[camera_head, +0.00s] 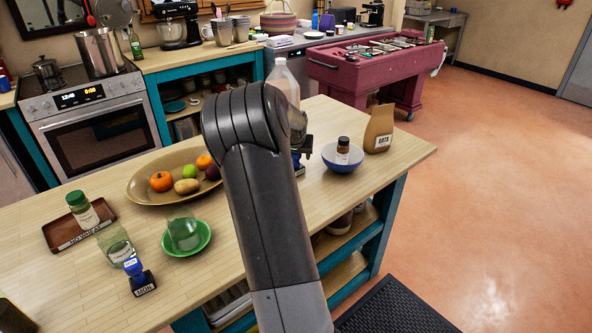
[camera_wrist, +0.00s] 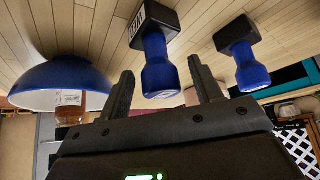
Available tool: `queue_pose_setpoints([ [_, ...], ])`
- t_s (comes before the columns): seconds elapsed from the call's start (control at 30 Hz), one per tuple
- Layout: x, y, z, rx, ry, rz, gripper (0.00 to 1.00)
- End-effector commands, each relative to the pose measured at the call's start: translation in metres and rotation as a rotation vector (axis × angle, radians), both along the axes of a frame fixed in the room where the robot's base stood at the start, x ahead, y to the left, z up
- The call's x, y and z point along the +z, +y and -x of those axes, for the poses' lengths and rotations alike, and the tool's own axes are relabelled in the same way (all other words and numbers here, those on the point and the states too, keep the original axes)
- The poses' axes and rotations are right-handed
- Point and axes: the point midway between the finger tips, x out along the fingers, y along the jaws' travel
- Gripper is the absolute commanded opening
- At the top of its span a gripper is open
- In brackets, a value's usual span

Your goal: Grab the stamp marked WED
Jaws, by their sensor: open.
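In the wrist view, a stamp with a blue handle and black base (camera_wrist: 157,72) stands between the fingertips of my gripper (camera_wrist: 160,67). My gripper is open, with a finger on each side of the handle and visible gaps. Another stamp, apparently marked MON (camera_head: 141,278), stands at the front left.
A blue bowl (camera_head: 334,163) with a brown bottle (camera_head: 342,148) stands close right of my gripper, with a paper bag (camera_head: 379,128) beyond. A clear jug (camera_head: 285,78) is behind my arm. A fruit platter (camera_head: 143,190), green saucer (camera_head: 190,250) and brown tray (camera_head: 67,236) are left.

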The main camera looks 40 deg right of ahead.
Motion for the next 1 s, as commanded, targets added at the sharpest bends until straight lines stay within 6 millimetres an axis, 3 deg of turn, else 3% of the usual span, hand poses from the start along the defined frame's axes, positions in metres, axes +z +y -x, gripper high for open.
queue_pose_setpoints([
  [0.13,-0.012,-0.005,-0.006,0.001,0.0,0.001,0.59],
  [0.4,-0.0137,-0.0057,-0.0071,0.001,-0.001,0.0,0.59],
  [1.0,-0.0136,-0.0055,-0.007,0.001,-0.001,0.0,0.1],
])
